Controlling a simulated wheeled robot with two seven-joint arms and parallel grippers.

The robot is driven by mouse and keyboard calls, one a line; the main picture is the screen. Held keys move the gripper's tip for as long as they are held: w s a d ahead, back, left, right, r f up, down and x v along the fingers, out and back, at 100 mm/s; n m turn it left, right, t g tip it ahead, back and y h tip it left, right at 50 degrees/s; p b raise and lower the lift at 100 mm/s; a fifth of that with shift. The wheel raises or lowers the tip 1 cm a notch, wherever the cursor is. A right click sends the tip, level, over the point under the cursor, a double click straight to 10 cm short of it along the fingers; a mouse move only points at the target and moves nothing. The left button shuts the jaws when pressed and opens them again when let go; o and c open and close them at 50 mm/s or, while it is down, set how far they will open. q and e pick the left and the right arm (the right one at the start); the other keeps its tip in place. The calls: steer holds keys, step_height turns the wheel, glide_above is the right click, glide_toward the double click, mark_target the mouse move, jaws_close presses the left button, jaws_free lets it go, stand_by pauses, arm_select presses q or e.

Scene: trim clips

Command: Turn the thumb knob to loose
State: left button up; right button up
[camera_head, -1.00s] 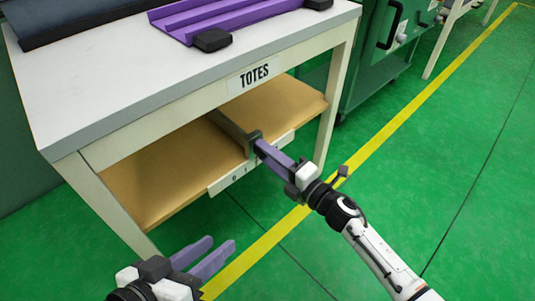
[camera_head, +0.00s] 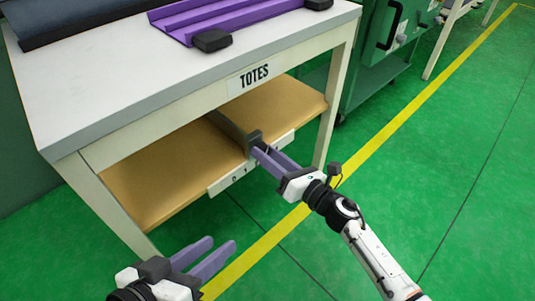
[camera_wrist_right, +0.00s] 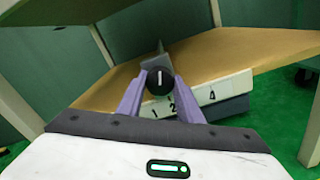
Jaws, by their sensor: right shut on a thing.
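The thumb knob (camera_wrist_right: 160,81) is black and round with a white line, which stands about upright in the right wrist view. It sits at the front end of a grey divider (camera_head: 229,129) on the lower shelf. My right gripper (camera_head: 264,153) is shut on the knob, one purple finger on each side of it. In the head view the fingers largely hide the knob. In the right wrist view my right gripper (camera_wrist_right: 160,88) points straight at it. My left gripper (camera_head: 221,242) is open and empty, low in front of the table.
The tan lower shelf (camera_head: 160,180) belongs to a white table (camera_head: 110,70) labelled TOTES. A pale strip (camera_wrist_right: 205,97) with printed numbers runs below the knob. A purple tray (camera_head: 215,20) lies on top. A green cabinet (camera_head: 375,60) stands behind right. The floor in front is clear.

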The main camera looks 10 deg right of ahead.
steer(key=shift+n, duration=1.9)
steer(key=o, duration=1)
steer(key=shift+o, duration=0.2)
steer(key=shift+s+d, duration=0.1)
arm_select(q)
steer(key=shift+s+a+f+g+y+p, duration=0.1)
steer(key=shift+a+f+g+y+p, duration=0.15)
steer(key=shift+f+p, duration=0.25)
steer(key=shift+a+f+g+y+p, duration=0.15)
steer(key=shift+a+f+y+p, duration=0.1)
steer(key=shift+f+p, duration=0.2)
arm_select(e)
steer(key=v, duration=1)
